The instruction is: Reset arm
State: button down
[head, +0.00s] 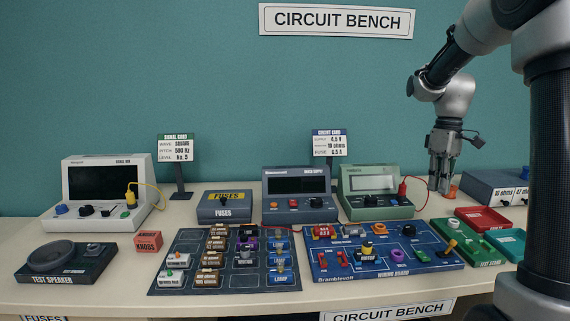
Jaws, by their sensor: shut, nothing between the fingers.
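My gripper (441,188) hangs at the right of the head view, pointing down at the back right of the bench (215,306). Its fingers are together, with nothing seen between them. A small orange piece (454,191) shows right beside the fingertips; I cannot tell whether they touch it. My arm reaches in from the upper right and bends down to the gripper. The green meter (375,207) with a red probe stands just left of the gripper.
The blue wiring board (340,278) and a dark parts mat (167,291) fill the front middle. A red tray (482,219), a teal tray (507,243) and a grey-blue resistor box (482,186) lie right. The sign card (329,142) stands upright at the back.

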jog(key=s+a+r+m+t, duration=0.2)
jog(key=s+a+m+t, duration=0.1)
jog(key=s, duration=0.8)
jog(key=s+a+r+m+t, duration=0.2)
jog(key=s+a+m+t, duration=0.1)
jog(key=s, duration=0.9)
jog(key=shift+a+r+h, duration=0.25)
jog(key=shift+r+h, duration=0.05)
jog(key=shift+r, duration=0.05)
